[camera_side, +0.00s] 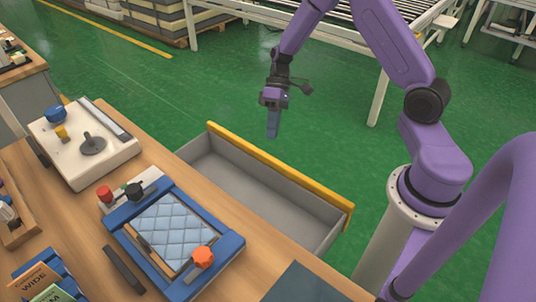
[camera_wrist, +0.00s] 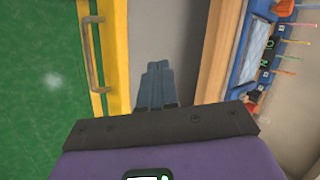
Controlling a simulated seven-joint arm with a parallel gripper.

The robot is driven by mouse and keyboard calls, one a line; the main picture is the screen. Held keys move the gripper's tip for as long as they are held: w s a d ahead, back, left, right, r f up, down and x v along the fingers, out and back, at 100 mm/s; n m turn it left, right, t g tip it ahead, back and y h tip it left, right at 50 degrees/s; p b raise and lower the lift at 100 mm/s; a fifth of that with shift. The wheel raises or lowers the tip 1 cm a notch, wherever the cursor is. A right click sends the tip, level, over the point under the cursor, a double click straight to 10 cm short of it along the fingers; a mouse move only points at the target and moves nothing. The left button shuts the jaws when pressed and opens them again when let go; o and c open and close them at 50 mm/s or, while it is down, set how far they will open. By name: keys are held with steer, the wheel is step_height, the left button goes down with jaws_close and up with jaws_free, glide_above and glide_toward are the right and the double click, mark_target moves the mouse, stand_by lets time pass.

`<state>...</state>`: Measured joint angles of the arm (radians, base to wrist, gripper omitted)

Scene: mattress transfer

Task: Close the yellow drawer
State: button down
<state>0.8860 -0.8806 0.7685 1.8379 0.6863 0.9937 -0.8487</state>
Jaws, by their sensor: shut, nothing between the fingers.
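The yellow drawer is pulled out from the wooden bench. Its yellow front (camera_side: 285,172) faces away from the bench, and its grey inside (camera_side: 245,187) looks empty. In the wrist view the yellow front (camera_wrist: 118,40) runs down the left, with a metal bar handle (camera_wrist: 93,65) on its outer side. My gripper (camera_side: 272,134) is shut and empty, pointing down, and shows just beyond the yellow front in the side view. In the wrist view its fingers (camera_wrist: 154,68) appear over the grey inside, between front and bench. I see no contact; the exact height is unclear.
The wooden bench (camera_side: 235,245) carries a blue frame (camera_side: 228,243) with a quilted pale-blue mattress piece (camera_side: 175,232), a white fixture (camera_side: 75,160) and small parts. Green floor (camera_side: 200,90) beyond the drawer is clear. A roller conveyor (camera_side: 255,15) stands at the back.

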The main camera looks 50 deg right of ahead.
steer(key=w+d+f+m+t+y, duration=0.3)
steer(key=w+d+f+m, duration=0.15)
steer(key=d+f, duration=0.55)
steer(key=shift+n, duration=0.35)
steer(key=x, duration=0.8)
steer(key=shift+w+f, duration=0.15)
steer(key=shift+w, duration=0.05)
steer(key=shift+a+f, duration=0.1)
steer(key=shift+a, duration=0.1)
steer(key=shift+a, duration=0.1)
steer(key=a, duration=2.2)
